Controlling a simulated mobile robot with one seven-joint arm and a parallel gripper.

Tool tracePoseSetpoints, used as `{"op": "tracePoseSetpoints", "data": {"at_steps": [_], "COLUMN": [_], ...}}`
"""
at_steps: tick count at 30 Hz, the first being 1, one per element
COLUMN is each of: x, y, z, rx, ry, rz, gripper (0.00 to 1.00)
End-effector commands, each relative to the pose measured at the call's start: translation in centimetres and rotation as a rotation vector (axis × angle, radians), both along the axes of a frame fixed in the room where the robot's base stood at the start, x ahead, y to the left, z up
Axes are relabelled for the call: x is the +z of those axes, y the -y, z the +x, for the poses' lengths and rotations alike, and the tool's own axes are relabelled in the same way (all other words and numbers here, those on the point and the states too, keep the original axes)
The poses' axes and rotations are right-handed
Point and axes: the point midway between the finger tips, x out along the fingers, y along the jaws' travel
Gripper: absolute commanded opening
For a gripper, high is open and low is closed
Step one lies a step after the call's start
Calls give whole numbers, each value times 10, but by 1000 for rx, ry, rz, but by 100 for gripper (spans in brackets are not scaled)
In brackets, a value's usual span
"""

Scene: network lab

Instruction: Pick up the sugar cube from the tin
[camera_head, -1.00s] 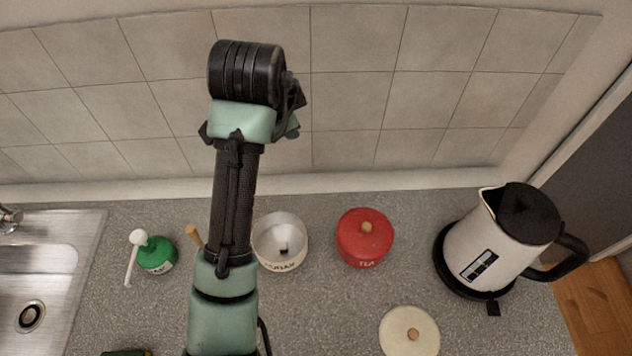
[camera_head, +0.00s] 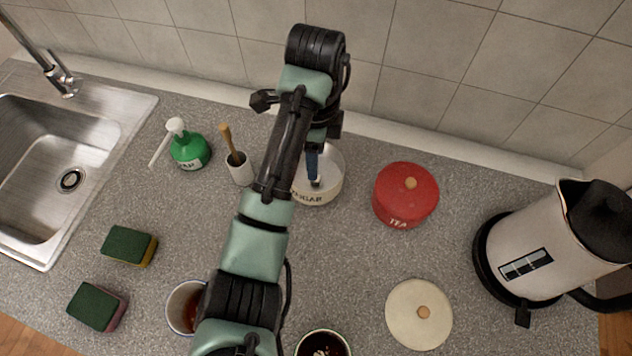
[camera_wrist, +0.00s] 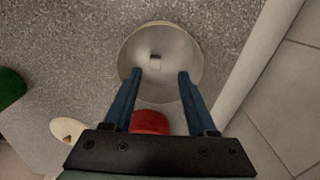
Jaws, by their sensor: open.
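The sugar tin (camera_head: 328,194) is a round, open, pale container with SUGAR on its wall, on the grey counter near the back. My gripper (camera_head: 314,178) reaches down over it, its blue fingers partly hidden by my arm. In the wrist view, the tin (camera_wrist: 184,48) shows from above with a small whitish sugar cube (camera_wrist: 155,63) on its floor. My gripper (camera_wrist: 158,74) is open there, its two fingers apart with the cube in line with the gap. Nothing is held. I cannot make out the cube clearly in the head view.
The red TEA tin (camera_head: 405,195) stands right of the sugar tin, with a kettle (camera_head: 535,245) further right. A cream lid (camera_head: 419,314) lies in front. The tiled wall is close behind.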

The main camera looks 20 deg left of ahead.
Motion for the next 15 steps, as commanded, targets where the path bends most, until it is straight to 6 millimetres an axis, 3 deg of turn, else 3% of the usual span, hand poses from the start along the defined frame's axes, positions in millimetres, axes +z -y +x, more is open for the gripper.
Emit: {"op": "tracePoseSetpoints", "data": {"at_steps": [15], "x": [-52], "y": [2], "z": [-8], "rx": [1], "ry": [1], "rz": [0], "gripper": [57]}}
